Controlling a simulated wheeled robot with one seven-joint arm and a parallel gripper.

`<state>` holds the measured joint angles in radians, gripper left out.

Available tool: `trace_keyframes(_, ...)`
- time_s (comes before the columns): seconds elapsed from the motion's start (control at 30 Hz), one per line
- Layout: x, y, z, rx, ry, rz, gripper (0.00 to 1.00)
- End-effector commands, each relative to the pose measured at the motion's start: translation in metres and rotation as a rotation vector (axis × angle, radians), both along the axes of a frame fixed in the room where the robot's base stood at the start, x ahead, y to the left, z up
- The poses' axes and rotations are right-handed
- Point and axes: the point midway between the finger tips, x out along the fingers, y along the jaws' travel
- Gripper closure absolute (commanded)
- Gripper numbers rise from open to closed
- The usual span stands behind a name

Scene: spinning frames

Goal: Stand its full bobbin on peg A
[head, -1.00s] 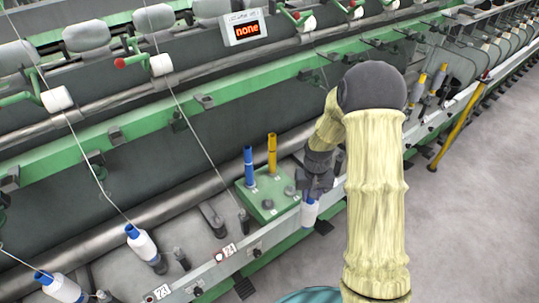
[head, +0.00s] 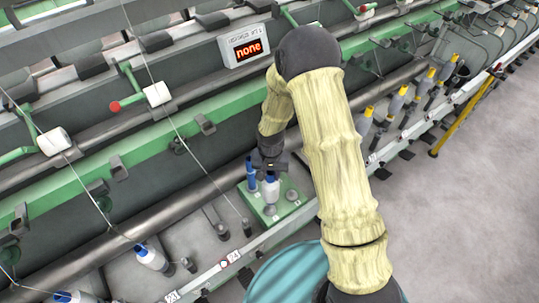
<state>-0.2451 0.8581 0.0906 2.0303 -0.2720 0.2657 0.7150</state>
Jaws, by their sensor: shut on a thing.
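My gripper (head: 269,166) is shut on a bobbin (head: 270,189) with white yarn and a blue top. It holds the bobbin roughly upright over the green peg board (head: 261,217). The bobbin's lower end is over or just in front of a grey peg (head: 270,210) at the board's front; I cannot tell whether they touch. Another short grey peg (head: 292,195) stands bare to its right. An empty blue tube (head: 250,176) stands at the board's left. No letter on the board is readable, so I cannot tell which peg is A. The yellow tube there is hidden.
A white rail with number plates (head: 232,257) runs in front of the board.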

Motion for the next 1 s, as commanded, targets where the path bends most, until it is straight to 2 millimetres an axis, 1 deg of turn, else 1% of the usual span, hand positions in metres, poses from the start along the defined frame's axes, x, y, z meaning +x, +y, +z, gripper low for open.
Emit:
trace_keyframes(0.03, -0.001, 0.002, 0.002, 0.000, 0.001, -0.002, 1.00)
trace_keyframes(0.53, -0.001, 0.002, -0.002, 0.001, 0.000, -0.003, 1.00)
trace_keyframes(1.0, -0.001, 0.002, -0.024, 0.001, 0.000, -0.003, 1.00)
